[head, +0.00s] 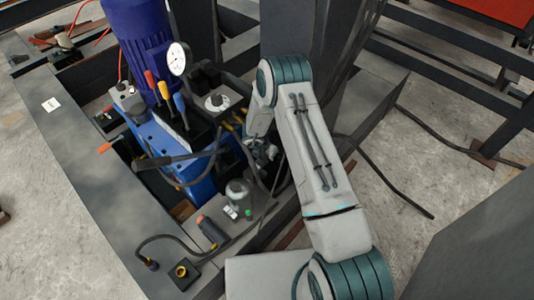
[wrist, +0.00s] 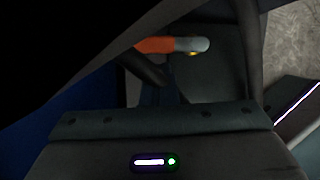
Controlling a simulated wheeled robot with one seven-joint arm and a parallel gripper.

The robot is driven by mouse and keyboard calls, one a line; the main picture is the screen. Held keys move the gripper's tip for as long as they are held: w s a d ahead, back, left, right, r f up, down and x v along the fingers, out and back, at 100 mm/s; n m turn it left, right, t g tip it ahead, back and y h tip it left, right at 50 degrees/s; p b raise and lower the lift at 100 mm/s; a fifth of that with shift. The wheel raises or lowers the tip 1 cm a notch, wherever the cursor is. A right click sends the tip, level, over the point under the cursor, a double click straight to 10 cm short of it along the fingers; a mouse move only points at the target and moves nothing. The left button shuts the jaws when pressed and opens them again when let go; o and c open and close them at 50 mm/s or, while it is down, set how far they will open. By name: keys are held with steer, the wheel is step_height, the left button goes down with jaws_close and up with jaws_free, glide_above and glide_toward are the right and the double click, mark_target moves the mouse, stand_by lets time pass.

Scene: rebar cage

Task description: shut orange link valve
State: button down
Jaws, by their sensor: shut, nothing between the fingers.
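An orange handle with a pale grey end (wrist: 157,45) shows in the upper middle of the wrist view, partly covered by a dark shape. I cannot tell for sure which orange part of the head view it is. In the head view, a lever with an orange tip (head: 109,146) sticks out at the left of the blue pump block, and an upright orange handle (head: 164,91) stands among the coloured levers. My gripper (head: 262,155) is small and partly hidden beside the block's right side. It is shut and empty; I see no contact with an orange part.
A blue motor (head: 138,35) and a pressure gauge (head: 177,58) rise beside the levers. Black hoses and a grey cylinder (head: 238,193) lie close below my gripper. Dark steel beams (head: 110,190) frame the pump; bare concrete floor (head: 440,180) is at the right.

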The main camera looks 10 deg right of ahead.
steer(key=p+v, duration=0.4)
steer(key=v, duration=0.5)
steer(key=shift+a, duration=0.15)
steer(key=shift+w+r, duration=0.15)
steer(key=shift+r, duration=0.05)
